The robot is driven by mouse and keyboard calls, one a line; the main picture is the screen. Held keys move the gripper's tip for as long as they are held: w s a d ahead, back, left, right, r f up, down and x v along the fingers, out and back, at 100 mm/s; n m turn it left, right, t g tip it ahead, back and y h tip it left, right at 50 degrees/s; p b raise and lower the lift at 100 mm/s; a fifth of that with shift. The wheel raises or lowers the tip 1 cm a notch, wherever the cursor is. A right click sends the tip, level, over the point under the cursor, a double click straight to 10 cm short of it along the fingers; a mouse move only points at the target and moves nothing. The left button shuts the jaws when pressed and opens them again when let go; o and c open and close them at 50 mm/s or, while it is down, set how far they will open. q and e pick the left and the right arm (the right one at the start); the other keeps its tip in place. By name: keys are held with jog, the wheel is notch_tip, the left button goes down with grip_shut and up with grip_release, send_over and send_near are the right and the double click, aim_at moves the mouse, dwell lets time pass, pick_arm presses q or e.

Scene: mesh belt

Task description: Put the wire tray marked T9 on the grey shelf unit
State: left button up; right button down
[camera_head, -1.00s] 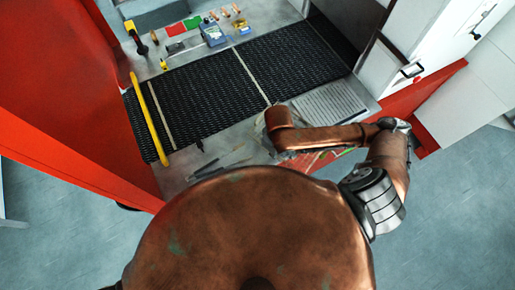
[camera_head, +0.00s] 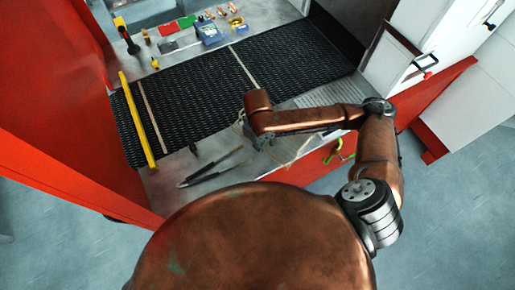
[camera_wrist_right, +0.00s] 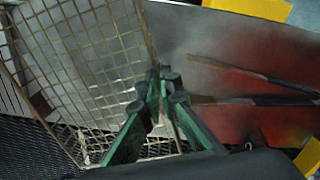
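A wire tray (camera_wrist_right: 85,50) with a tan mesh fills the left of the right wrist view, tilted in the picture. Its T9 mark does not show. My right gripper (camera_wrist_right: 168,88) has green fingers closed together on the edge of this tray. In the head view my right gripper (camera_head: 262,140) is mostly hidden under my copper arm, at the front edge of the belt. Only thin pale bits of the tray show there beside the arm. My left gripper is not in view. I cannot make out a grey shelf unit.
A black mesh belt (camera_head: 200,95) crosses the metal worktop, with a yellow bar (camera_head: 136,118) across its left end. Dark tongs (camera_head: 212,168) lie on the front ledge. A blue device (camera_head: 208,33) and small items stand behind. A red wall (camera_head: 45,110) bounds the left.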

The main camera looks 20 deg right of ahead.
jog(key=shift+w+a+f, duration=0.1)
jog(key=shift+w+f, duration=0.2)
jog(key=shift+f, duration=0.1)
jog(key=shift+w+f, duration=0.1)
jog(key=shift+f, duration=1.5)
jog(key=shift+f, duration=0.1)
jog(key=c, duration=2.2)
grip_release()
jog(key=shift+o, duration=0.2)
